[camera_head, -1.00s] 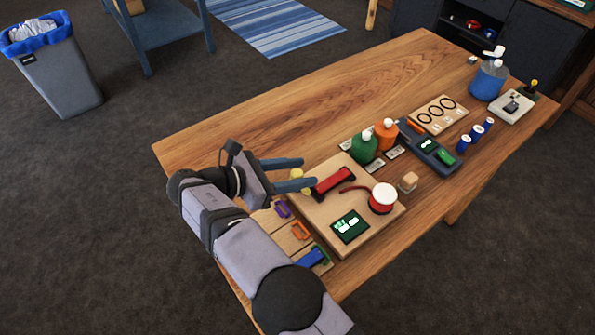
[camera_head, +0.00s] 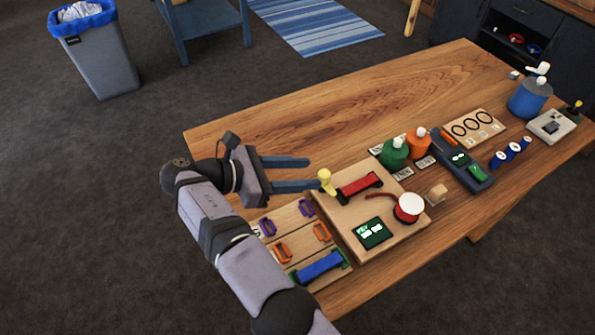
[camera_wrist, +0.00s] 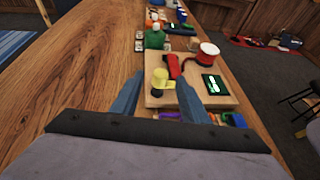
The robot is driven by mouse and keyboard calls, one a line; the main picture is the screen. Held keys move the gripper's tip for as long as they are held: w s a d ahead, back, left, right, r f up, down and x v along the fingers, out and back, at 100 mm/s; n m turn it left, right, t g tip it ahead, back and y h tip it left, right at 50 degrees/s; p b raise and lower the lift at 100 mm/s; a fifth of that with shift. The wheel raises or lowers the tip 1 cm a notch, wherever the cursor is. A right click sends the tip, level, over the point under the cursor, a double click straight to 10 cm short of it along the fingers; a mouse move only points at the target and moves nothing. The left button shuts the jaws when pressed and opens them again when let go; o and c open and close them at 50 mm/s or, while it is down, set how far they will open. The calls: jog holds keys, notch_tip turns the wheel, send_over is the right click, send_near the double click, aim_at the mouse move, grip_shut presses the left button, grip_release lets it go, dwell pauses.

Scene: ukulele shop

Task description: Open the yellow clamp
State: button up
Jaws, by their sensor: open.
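The yellow clamp (camera_head: 326,182) stands at the left edge of a light wooden board (camera_head: 405,238), beside the left end of a red bar (camera_head: 359,187). It has a rounded yellow top over a narrower part. The wrist view shows the yellow clamp (camera_wrist: 160,76) with a short yellow piece pointing right. I cannot tell whether it is open or shut. My gripper (camera_head: 314,174) is open and empty, with its blue-grey fingers pointing at the clamp. The lower fingertip is close to the clamp's left side; contact is unclear. In the wrist view the clamp appears between the fingers.
A red-and-white spool (camera_head: 408,208) and green display (camera_head: 372,233) sit on the board. Purple, orange and blue pieces (camera_head: 320,266) lie on a slatted tray nearer me. Green (camera_head: 393,153) and orange bottles stand behind the board. The table's far left part is bare wood.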

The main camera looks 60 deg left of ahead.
jog(key=shift+s+r, duration=0.2)
jog(key=shift+s, duration=0.3)
jog(key=shift+f+b, duration=0.35)
jog(key=shift+f, duration=0.15)
jog(key=w+d+r+t+y+b, duration=0.1)
jog(key=w+d+r+b, duration=0.1)
jog(key=r+b, duration=0.25)
jog(key=w+d+r+n+t+b, duration=0.1)
jog(key=d+r+b, duration=0.2)
jog(key=r, duration=0.2)
jog(key=w+d+r+t+y+b, duration=0.1)
jog(key=w+d+r+b, duration=0.1)
jog(key=r+b, duration=0.25)
jog(key=s+a+f+n+y, duration=0.1)
jog(key=a+f+n+y, duration=0.3)
jog(key=f+n+y, duration=0.2)
jog(key=shift+s+a+f+g+y+p, duration=0.25)
jog(key=shift+s+f+g+y+p, duration=0.1)
jog(key=shift+f+y, duration=0.95)
